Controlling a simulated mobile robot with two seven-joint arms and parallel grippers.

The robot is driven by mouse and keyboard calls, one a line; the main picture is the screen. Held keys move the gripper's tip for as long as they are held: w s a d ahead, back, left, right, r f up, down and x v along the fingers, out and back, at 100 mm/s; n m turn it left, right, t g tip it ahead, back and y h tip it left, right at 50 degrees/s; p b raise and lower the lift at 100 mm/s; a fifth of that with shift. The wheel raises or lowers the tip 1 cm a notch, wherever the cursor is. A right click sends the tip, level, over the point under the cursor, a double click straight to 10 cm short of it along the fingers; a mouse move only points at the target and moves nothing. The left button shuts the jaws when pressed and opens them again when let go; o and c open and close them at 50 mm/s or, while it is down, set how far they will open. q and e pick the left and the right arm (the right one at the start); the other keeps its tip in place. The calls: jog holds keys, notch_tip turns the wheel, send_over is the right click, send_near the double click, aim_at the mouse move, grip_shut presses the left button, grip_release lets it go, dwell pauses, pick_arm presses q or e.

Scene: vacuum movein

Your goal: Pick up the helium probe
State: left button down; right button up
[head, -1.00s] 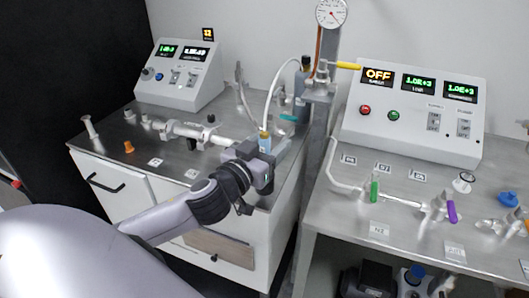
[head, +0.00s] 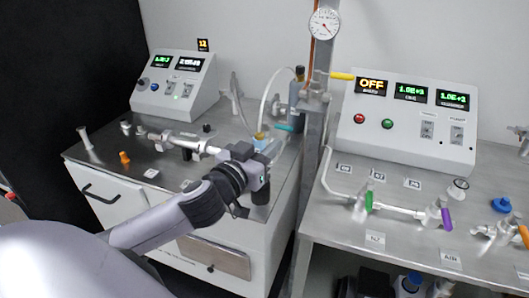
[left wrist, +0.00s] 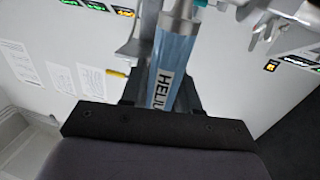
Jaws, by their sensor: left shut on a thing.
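The helium probe is a light blue cylinder with a label partly reading "HELIU" (left wrist: 163,72). In the left wrist view it stands between the jaws of my left gripper, and its lower end is hidden by the gripper body. In the head view the gripper (head: 252,163) is shut on the probe, above the front right edge of the left bench. Only the probe's blue upper part (head: 262,145) shows there, beside a thin white hose that curves up behind it. My right gripper is not in view.
The left bench (head: 110,150) carries metal pipe fittings and a control box (head: 172,85). A metal post (head: 312,150) with a gauge (head: 324,24) and a yellow handle stands close right of the gripper. The right bench holds another control box (head: 410,130) and coloured valves.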

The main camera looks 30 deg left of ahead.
pick_arm(q)
notch_tip(320, 180, up, 18)
jog(key=p, duration=0.1)
jog(key=shift+p, duration=0.4)
jog(key=shift+f, duration=0.1)
jog(key=shift+f, duration=0.1)
jog(key=w+a+f+m+t+b, duration=0.1)
jog(key=a+f+m+b, duration=0.1)
jog(key=f+b, duration=0.3)
jog(key=w+a+f+m+t+b, duration=0.1)
jog(key=w+a+f+m+b, duration=0.1)
jog(key=f+b, duration=0.3)
jog(key=shift+f+h, duration=0.3)
jog(key=shift+f, duration=0.35)
dwell(0.4)
dwell(1.5)
dwell(1.2)
